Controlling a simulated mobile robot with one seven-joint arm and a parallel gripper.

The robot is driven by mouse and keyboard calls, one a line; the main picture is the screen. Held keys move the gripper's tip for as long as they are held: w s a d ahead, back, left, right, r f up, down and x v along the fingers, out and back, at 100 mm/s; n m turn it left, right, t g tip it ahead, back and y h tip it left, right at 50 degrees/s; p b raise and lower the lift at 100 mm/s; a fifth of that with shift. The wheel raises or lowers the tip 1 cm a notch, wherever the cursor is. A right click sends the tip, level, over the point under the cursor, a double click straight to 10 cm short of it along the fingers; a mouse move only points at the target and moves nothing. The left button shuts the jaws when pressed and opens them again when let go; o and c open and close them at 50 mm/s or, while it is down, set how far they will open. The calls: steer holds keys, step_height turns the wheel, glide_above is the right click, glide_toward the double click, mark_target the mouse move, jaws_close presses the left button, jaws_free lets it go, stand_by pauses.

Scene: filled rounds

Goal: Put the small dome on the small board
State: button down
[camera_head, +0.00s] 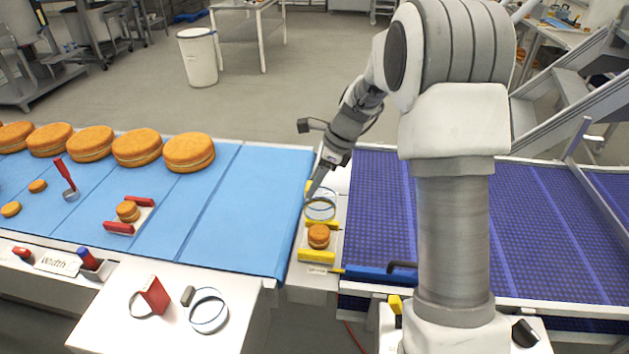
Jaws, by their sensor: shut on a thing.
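My gripper (313,190) points down over the narrow white stand between the two belts. It is shut on a clear, thin-rimmed round thing (320,217), which looks like the small dome. Its edges are faint, and I cannot tell whether it touches what lies below. Just in front is a small pale board with yellow rails (316,257), which looks like the small board. A small orange-brown filled round (318,236) sits between the rails. Another small board with red rails (118,228) lies on the blue belt, also bearing a small round (128,211).
Large filled rounds (137,147) line the far side of the blue belt (240,215). A red-handled tool (64,176) and loose small rounds lie at left. Ring-shaped things (208,327) rest on the white front table.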

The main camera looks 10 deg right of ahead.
mark_target(317, 194)
steer(key=shift+f+b, duration=4.05)
steer(key=shift+f, duration=1.8)
steer(key=shift+f, duration=0.2)
steer(key=shift+c, duration=1.4)
jaws_free()
steer(key=shift+o, duration=0.4)
steer(key=shift+o, duration=1)
steer(key=shift+r+p, duration=3.25)
steer(key=shift+r, duration=0.25)
